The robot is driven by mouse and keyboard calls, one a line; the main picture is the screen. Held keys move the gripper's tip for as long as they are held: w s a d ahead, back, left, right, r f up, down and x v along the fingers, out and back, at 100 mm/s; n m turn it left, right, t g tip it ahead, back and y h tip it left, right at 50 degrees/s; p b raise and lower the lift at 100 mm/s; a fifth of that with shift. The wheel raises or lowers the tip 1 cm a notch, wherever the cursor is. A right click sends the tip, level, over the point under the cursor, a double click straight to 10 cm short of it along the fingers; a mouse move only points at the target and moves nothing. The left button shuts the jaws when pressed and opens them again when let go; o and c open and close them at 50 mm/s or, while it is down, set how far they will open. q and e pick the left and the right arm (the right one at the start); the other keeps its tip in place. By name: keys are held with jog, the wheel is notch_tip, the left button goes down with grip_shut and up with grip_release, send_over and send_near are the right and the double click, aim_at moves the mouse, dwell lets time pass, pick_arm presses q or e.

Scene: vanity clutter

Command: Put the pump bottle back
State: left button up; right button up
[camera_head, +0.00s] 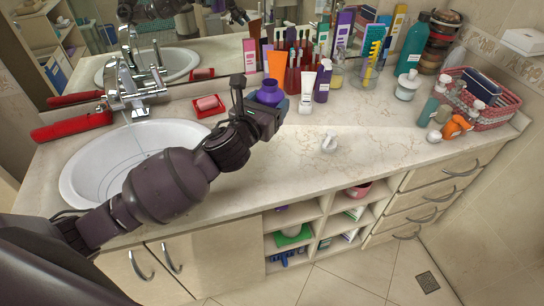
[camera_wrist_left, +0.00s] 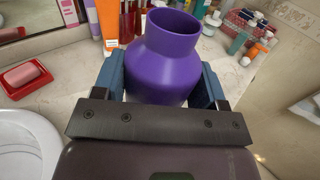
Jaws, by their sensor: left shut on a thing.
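A purple bottle (camera_head: 270,92) with a wide open neck and no pump on it is in my left gripper (camera_head: 266,106). In the left wrist view the bottle (camera_wrist_left: 175,65) stands roughly upright between the two blue fingers, which are shut on its sides. The bottle's lower part is hidden by the gripper. A small white piece (camera_head: 329,142), perhaps a pump head, lies apart on the bare counter to the right. I cannot tell the gap between the bottle and the counter. My right gripper is not in view.
Tubes and bottles crowd the back, including an orange tube (camera_head: 276,65) and a white tube (camera_head: 307,84). A red soap dish (camera_head: 208,106) and the sink (camera_head: 120,165) lie left. A pink basket (camera_head: 492,112) stands right. The counter's front middle (camera_head: 365,160) is mostly clear.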

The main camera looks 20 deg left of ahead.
pick_arm(q)
jog(key=shift+f+b, duration=1.45)
jog(key=shift+f, duration=6.5)
jog(key=shift+d+f, duration=0.1)
jog(key=shift+f, duration=0.1)
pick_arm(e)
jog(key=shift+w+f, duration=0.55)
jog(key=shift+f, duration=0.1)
pick_arm(q)
jog(key=shift+f, duration=0.15)
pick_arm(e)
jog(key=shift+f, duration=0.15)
pick_arm(q)
jog(key=o, duration=1.2)
jog(key=shift+o, duration=0.2)
